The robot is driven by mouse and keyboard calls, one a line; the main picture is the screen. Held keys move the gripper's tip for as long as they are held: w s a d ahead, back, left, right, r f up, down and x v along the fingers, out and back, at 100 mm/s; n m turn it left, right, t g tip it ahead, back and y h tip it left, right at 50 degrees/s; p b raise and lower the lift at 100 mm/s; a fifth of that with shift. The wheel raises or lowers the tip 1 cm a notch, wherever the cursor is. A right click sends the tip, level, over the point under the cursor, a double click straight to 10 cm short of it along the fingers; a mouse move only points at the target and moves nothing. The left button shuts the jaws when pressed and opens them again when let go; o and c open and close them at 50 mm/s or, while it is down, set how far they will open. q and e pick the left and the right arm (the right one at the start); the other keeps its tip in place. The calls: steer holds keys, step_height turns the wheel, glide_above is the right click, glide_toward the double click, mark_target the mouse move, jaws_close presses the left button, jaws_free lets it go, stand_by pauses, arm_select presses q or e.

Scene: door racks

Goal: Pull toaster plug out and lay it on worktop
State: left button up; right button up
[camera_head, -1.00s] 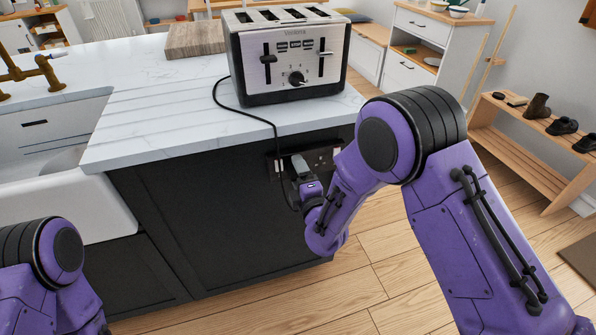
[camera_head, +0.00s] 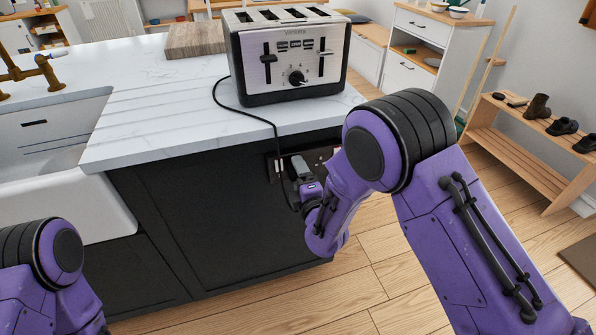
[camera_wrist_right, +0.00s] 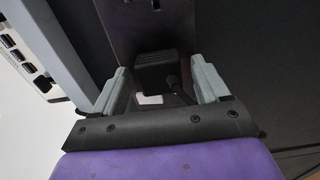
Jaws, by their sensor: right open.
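The silver and black toaster (camera_head: 290,55) stands on the white worktop (camera_head: 150,110). Its black cord (camera_head: 250,113) drops over the worktop's edge to the outlet plate (camera_head: 318,158) on the dark cabinet side. The black plug (camera_wrist_right: 155,72) sits against the outlet plate (camera_wrist_right: 150,25) in the right wrist view. My right gripper (camera_wrist_right: 158,85) is open, with one grey finger on each side of the plug and a gap visible at the right. In the head view the right gripper (camera_head: 298,168) is at the outlet and hides the plug. My left gripper is out of view.
The white sink (camera_head: 75,195) and brass tap (camera_head: 30,70) are at the left. The worktop left of the toaster is clear. A wooden shoe rack (camera_head: 530,150) stands at the right.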

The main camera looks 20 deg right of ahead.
jaws_close()
steer(key=shift+s, duration=0.1)
steer(key=s, duration=0.5)
steer(key=shift+s+d+p, duration=0.1)
steer(key=shift+s+p, duration=0.25)
steer(key=shift+s, duration=0.05)
stand_by(0.7)
